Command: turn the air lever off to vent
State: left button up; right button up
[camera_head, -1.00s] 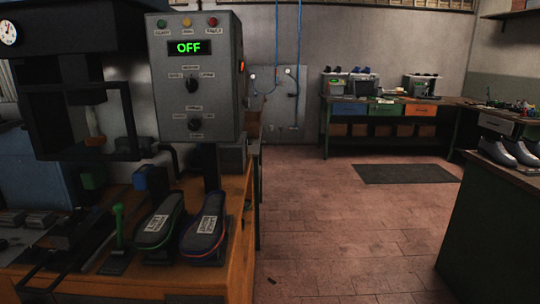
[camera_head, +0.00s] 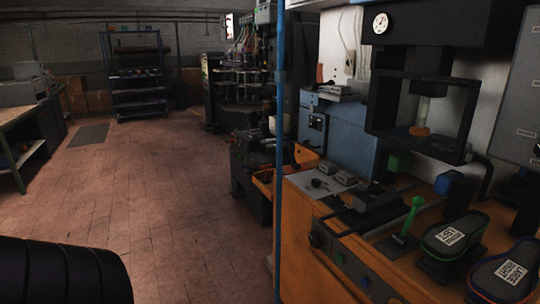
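A lever with a green handle (camera_head: 412,214) stands upright on the orange press bench (camera_head: 345,245), left of two dark shoe forms. I cannot tell whether it is the air lever; no label on it is readable. A blue vertical pipe (camera_head: 280,150) runs at the bench's left end, and no lever is clear on it. The heel press (camera_head: 425,90) stands at the bench's back with a round gauge (camera_head: 380,23) at its top. Neither of my grippers is in view. A black ribbed shape at the lower left looks like part of my arm.
Dark shoe forms labelled left (camera_head: 455,237) and right (camera_head: 507,270) sit at the bench's right. The grey control box (camera_head: 520,100) is cut off at the right edge. The tiled floor (camera_head: 170,200) is open. Dark machines (camera_head: 250,150) and a shelf rack (camera_head: 138,75) stand behind.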

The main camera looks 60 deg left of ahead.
aim_at(289, 144)
jog(key=u, duration=1.6)
jog(key=i+j, duration=0.55)
jog(key=i+j+z, duration=0.1)
jog(key=i+j, duration=0.95)
jog(key=j, duration=0.2)
jog(key=i+j, duration=0.55)
jog(key=j+z, duration=0.05)
jog(key=j, duration=0.05)
